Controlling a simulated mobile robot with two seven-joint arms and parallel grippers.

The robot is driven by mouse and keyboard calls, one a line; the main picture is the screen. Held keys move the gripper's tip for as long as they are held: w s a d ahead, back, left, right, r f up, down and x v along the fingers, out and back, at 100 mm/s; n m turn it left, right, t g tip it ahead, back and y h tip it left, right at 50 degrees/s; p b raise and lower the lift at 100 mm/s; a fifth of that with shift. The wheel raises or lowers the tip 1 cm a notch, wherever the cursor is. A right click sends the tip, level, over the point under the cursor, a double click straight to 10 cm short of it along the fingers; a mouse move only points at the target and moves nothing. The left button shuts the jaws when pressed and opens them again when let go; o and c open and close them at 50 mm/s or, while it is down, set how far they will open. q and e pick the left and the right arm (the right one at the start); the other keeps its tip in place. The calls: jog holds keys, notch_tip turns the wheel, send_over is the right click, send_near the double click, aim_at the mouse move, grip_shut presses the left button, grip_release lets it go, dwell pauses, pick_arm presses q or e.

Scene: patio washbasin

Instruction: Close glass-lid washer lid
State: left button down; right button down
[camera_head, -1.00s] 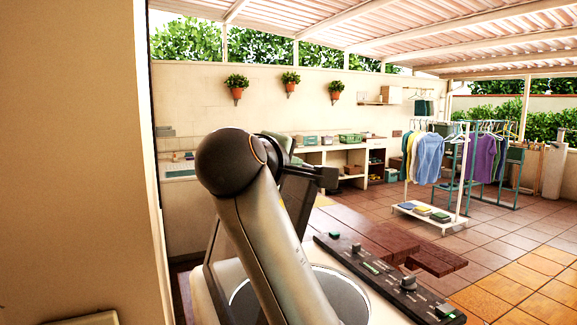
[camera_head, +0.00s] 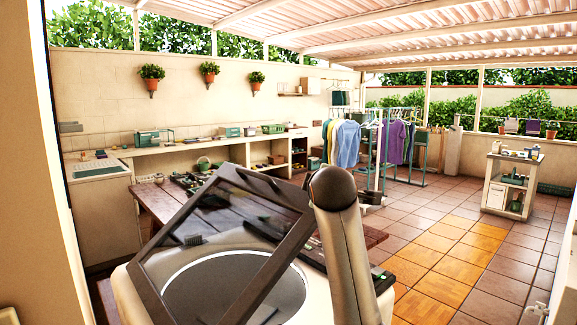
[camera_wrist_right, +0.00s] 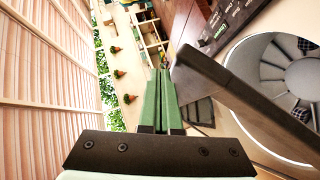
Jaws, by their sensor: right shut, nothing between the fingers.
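The washer (camera_head: 124,292) stands low in the head view, its round drum opening (camera_head: 235,290) showing below the lid. Its glass lid (camera_head: 215,225), with a dark frame, is open and tilted up over the opening. In the right wrist view the lid's dark frame (camera_wrist_right: 245,100) crosses just right of my right gripper (camera_wrist_right: 163,75), with the drum (camera_wrist_right: 292,70) beyond it. The right gripper's green fingers are shut with nothing between them. I cannot tell whether they touch the frame. In the head view my right arm stands right of the lid. My left gripper is not in view.
The control panel (camera_head: 383,282) lies partly behind my right arm. A wooden table (camera_head: 165,205) stands behind the washer. A wall (camera_head: 22,200) is close on the left. A clothes rack (camera_head: 378,150) and a small cart (camera_head: 508,182) stand farther back. Tiled floor at right is open.

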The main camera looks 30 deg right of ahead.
jog(key=shift+w+d+f+m+g+y+p, duration=0.1)
jog(key=shift+w+d+f+m+g+y, duration=0.3)
jog(key=shift+d+f, duration=2.2)
jog(key=shift+w+d+f+m+g+y+p, duration=0.15)
jog(key=shift+w+d+f+m+y, duration=0.4)
jog(key=shift+f, duration=4)
jog(key=shift+w+d+f+m+g+y+p, duration=0.1)
jog(key=shift+w+d+f+m+g+y, duration=0.4)
jog(key=shift+d+f, duration=2.15)
jog(key=shift+s+a+f+n, duration=0.15)
jog(key=shift+a+f+n, duration=0.1)
jog(key=shift+a+f, duration=0.65)
jog(key=s+d+r+p, duration=0.1)
jog(key=s+r+p, duration=0.2)
jog(key=s+r, duration=0.3)
notch_tip(320, 180, up, 5)
jog(key=shift+s+d+r, duration=0.1)
jog(key=shift+s+d, duration=0.3)
